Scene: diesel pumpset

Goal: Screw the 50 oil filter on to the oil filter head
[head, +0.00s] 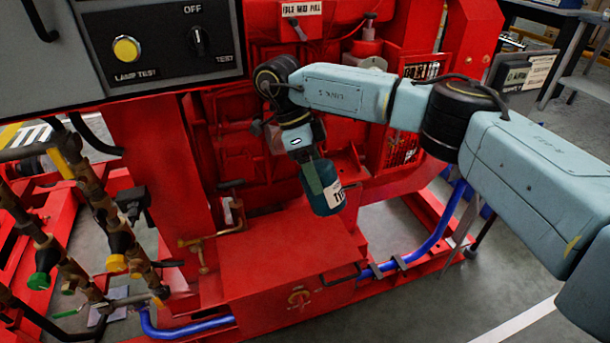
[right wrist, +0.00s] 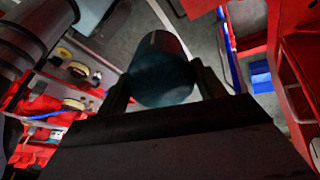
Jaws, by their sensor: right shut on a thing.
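The oil filter (head: 326,197) is a dark teal cylinder with a white label. My right gripper (head: 316,176) is shut on it and holds it tilted in front of the red engine, above the red base. In the right wrist view the filter (right wrist: 162,72) sits between the two dark fingers of the gripper (right wrist: 162,88). I cannot make out the oil filter head in either view; the arm and gripper cover part of the engine there. My left gripper is not in view.
A grey control panel (head: 150,45) with a yellow lamp hangs at upper left. Brown pipes with coloured valves (head: 75,190) stand at left. A blue hose (head: 425,240) runs along the red base (head: 270,285). Grey floor (head: 400,310) is clear at lower right.

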